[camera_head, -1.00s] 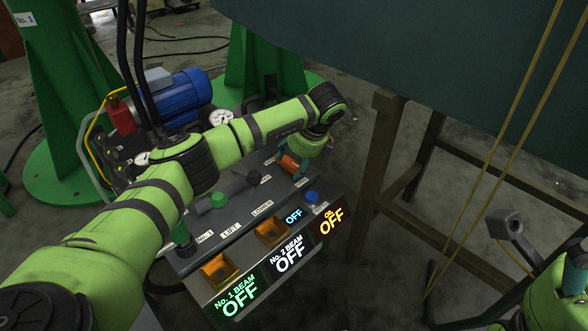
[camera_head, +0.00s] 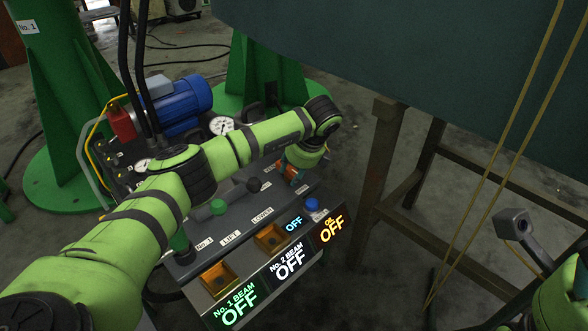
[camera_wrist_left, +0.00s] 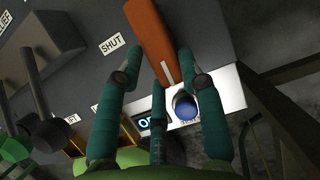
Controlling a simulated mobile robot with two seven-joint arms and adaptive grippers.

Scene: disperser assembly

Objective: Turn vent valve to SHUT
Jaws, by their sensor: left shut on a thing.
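The vent valve handle is an orange bar (camera_head: 290,172) at the far right of the grey control panel. In the left wrist view the handle (camera_wrist_left: 150,38) has a white line at its near end, and a SHUT label (camera_wrist_left: 112,43) lies to its left, apart from it. My left gripper (camera_head: 297,166) reaches down over the handle. In the left wrist view its teal fingers (camera_wrist_left: 160,75) are shut on the handle, one on each side. Of my right arm, a green part and a teal piece show at the lower right edge; its fingertips cannot be made out.
A blue button (camera_head: 312,204) sits close in front of the handle. A black knob (camera_head: 254,185) and a green knob (camera_head: 218,207) stand to its left. Lit OFF displays (camera_head: 290,262) line the panel front. A brown wooden stand (camera_head: 376,180) rises to the right.

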